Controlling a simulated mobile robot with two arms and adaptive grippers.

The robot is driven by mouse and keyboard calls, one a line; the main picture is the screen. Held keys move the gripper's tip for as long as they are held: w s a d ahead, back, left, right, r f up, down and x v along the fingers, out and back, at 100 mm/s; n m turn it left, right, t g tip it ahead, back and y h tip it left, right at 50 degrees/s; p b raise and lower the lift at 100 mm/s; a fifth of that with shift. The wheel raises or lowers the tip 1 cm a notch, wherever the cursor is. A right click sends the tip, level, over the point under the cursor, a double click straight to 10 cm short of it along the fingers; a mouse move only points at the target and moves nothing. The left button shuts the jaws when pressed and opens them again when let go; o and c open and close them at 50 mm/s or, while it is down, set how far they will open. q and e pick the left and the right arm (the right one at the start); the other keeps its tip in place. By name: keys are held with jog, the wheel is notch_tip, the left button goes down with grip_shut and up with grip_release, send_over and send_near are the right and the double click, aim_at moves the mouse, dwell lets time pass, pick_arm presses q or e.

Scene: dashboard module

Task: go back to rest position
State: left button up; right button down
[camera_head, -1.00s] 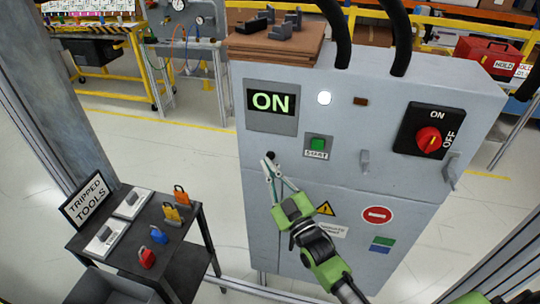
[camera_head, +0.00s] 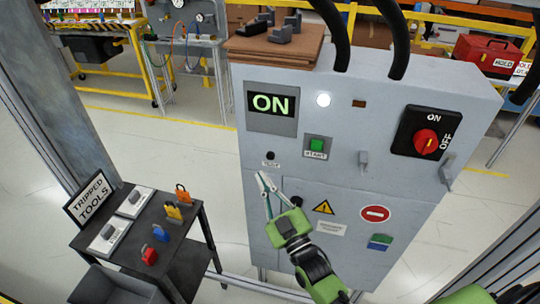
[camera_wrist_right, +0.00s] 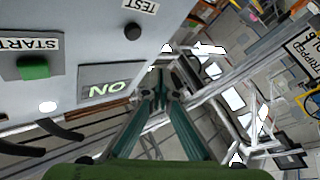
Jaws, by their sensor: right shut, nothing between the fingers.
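My right gripper (camera_head: 262,176) is green with thin pale fingers, shut and empty. It is in front of the grey cabinet (camera_head: 345,190), a little below the black TEST button (camera_head: 270,156), and looks clear of it. In the right wrist view, the shut fingers (camera_wrist_right: 163,92) are in the middle, and the TEST button (camera_wrist_right: 133,31) is above them to the left, apart from them. The cabinet display (camera_head: 271,104) reads ON and the white lamp (camera_head: 323,99) is lit. My left gripper is not in view.
A green START button (camera_head: 316,145) and a red rotary switch (camera_head: 426,142) are on the cabinet front. A dark cart (camera_head: 128,256) with padlocks and a TRIPPED TOOLS sign (camera_head: 89,198) stands at left. Bare floor lies between cart and back tables.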

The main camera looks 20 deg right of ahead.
dwell(0.7)
jog(key=s+d+f+m+g+h+b, duration=0.1)
jog(key=s+f+g, duration=0.25)
jog(key=f, duration=0.95)
jog(key=s+f+m+g+b, duration=0.1)
jog(key=s+f+g, duration=0.25)
jog(key=f, duration=0.85)
jog(key=s+d+f+g+h, duration=0.1)
jog(key=s+f+g, duration=0.3)
jog(key=f, duration=0.9)
jog(key=s+d+f+m+g+b, duration=0.2)
jog(key=s+f+g, duration=0.3)
jog(key=s+f, duration=1.35)
jog(key=s+d+f+g, duration=0.1)
jog(key=s+f+g, duration=0.1)
jog(key=s, duration=0.7)
jog(key=s+d+f+m+g+h, duration=0.1)
jog(key=s+d+f+g, duration=0.1)
jog(key=s, duration=0.8)
jog(key=shift+f, duration=0.5)
